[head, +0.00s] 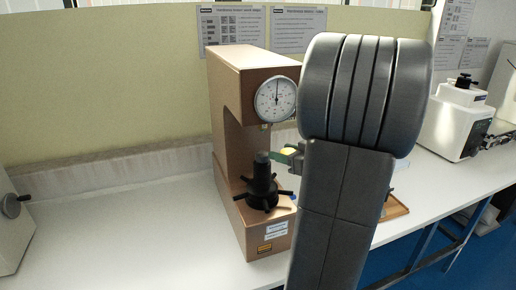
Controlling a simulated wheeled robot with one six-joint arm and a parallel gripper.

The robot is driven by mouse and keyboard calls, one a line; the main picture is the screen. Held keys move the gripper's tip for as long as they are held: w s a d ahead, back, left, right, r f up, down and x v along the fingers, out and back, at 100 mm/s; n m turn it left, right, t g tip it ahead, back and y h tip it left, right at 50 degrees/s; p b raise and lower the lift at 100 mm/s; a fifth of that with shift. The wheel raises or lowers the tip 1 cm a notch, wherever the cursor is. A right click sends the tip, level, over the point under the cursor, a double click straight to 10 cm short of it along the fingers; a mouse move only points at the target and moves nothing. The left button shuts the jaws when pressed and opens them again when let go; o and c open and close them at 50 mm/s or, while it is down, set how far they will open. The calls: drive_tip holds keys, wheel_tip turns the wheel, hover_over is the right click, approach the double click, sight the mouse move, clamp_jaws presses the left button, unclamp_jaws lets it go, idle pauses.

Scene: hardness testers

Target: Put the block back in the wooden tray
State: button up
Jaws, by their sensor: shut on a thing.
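My gripper (285,157) is just right of the black anvil post of the hardness tester, below its dial. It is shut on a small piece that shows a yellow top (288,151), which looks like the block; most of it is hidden. My own arm covers much of the gripper's right side. The wooden tray (397,209) lies on the bench to the right, behind my arm. Only its right part shows, and its contents are mostly hidden.
The brown hardness tester (228,98) stands close to my gripper, with its dial (276,99) above and its spoked black handwheel (262,190) below. A white machine (455,120) stands farther right. The white bench (120,225) is clear on the left.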

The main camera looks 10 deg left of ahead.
sight(258, 152)
drive_tip(key=x, duration=0.3)
drive_tip(key=r+x, duration=0.1)
drive_tip(key=x, duration=0.2)
drive_tip(key=r+p+x, duration=0.1)
drive_tip(key=x, duration=0.2)
drive_tip(key=shift+w+a, duration=0.35)
drive_tip(key=shift+a, duration=0.15)
drive_tip(key=shift+w+a+f, duration=0.1)
drive_tip(key=shift+a+f, duration=0.15)
drive_tip(key=shift+f, duration=0.35)
drive_tip(key=shift+w+a+f, duration=0.15)
drive_tip(key=shift+a+f, duration=0.1)
drive_tip(key=shift+f, duration=0.35)
drive_tip(key=shift+w+d+f+p, duration=0.1)
drive_tip(key=shift+f+p, duration=0.25)
drive_tip(key=shift+p, duration=0.1)
drive_tip(key=shift+f, duration=0.1)
drive_tip(key=shift+f, duration=0.3)
drive_tip(key=o, duration=1.3)
drive_tip(key=shift+b, duration=0.45)
